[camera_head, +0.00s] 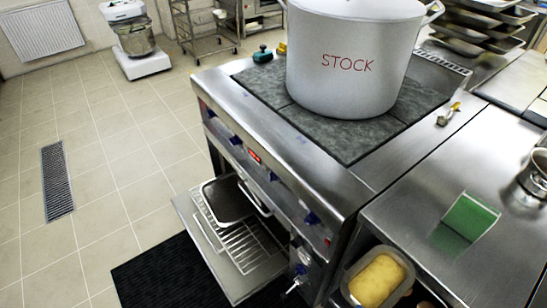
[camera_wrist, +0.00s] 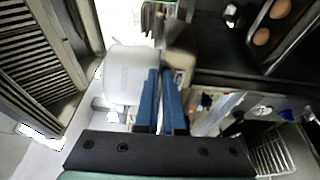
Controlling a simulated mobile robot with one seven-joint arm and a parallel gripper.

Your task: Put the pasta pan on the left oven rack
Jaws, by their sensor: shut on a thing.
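A pan of yellow food (camera_head: 378,280), perhaps the pasta pan, is at the lower right of the head view, in an opening beside the stove. The left oven door (camera_head: 226,262) is folded down. Its wire rack (camera_head: 243,240) shows, with a grey metal pan (camera_head: 228,203) on it that looks empty. My gripper (camera_wrist: 167,75) shows only in the wrist view. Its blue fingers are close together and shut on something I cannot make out. A pale beige shape (camera_wrist: 182,60) lies by the fingertips; whether they touch it is unclear.
A large STOCK pot (camera_head: 350,65) stands on the stove. A dark mat (camera_head: 150,272) lies by the oven door. Eggs (camera_wrist: 262,37) show in the wrist view.

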